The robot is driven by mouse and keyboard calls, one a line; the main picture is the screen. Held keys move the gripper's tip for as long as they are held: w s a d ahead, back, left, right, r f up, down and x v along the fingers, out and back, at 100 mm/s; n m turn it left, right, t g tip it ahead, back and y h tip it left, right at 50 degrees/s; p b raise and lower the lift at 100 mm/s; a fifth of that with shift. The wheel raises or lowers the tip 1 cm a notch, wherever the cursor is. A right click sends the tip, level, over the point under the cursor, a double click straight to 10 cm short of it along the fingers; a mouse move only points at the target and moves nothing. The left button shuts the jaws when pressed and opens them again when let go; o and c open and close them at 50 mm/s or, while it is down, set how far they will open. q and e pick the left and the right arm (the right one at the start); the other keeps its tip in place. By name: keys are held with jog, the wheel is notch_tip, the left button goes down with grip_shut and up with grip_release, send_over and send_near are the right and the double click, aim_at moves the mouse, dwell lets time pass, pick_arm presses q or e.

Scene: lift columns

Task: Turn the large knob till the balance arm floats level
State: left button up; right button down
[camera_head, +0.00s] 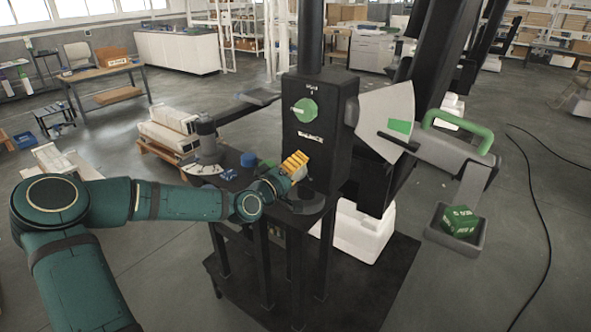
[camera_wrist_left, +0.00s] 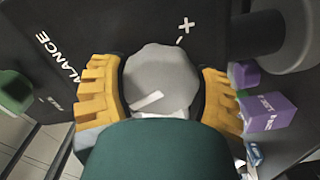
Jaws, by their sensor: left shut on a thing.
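The large knob (camera_wrist_left: 161,80) is grey and scalloped, with a white pointer mark, on a black panel lettered "BALANCE" with a plus sign. My left gripper (camera_head: 295,165) has its yellow fingers on both sides of the knob, shut on it; in the head view it mostly hides the knob. The balance arm (camera_head: 440,153) is grey with a green handle (camera_head: 458,130), and it slopes down to the right. A pale plate with a green patch (camera_head: 400,126) is beside its pivot. A tray (camera_head: 468,242) hangs from its end and holds a green cube (camera_head: 460,221). My right gripper is not in view.
A round green knob (camera_head: 306,111) is higher on the black column (camera_head: 335,95). A purple box (camera_wrist_left: 267,111) is near the right finger in the wrist view. A black cable (camera_head: 540,215) lies on the floor at the right.

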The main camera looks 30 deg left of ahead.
pick_arm(q)
jog(key=m, duration=0.2)
jog(key=shift+m, duration=0.4)
jog(key=m+b, duration=0.1)
jog(key=m, duration=0.1)
jog(key=shift+m, duration=0.4)
jog(key=m+b, duration=0.2)
jog(key=m, duration=0.2)
jog(key=shift+m+b, duration=0.3)
jog(key=shift+b, duration=0.1)
jog(key=o, duration=1.2)
jog(key=shift+s+a, duration=0.1)
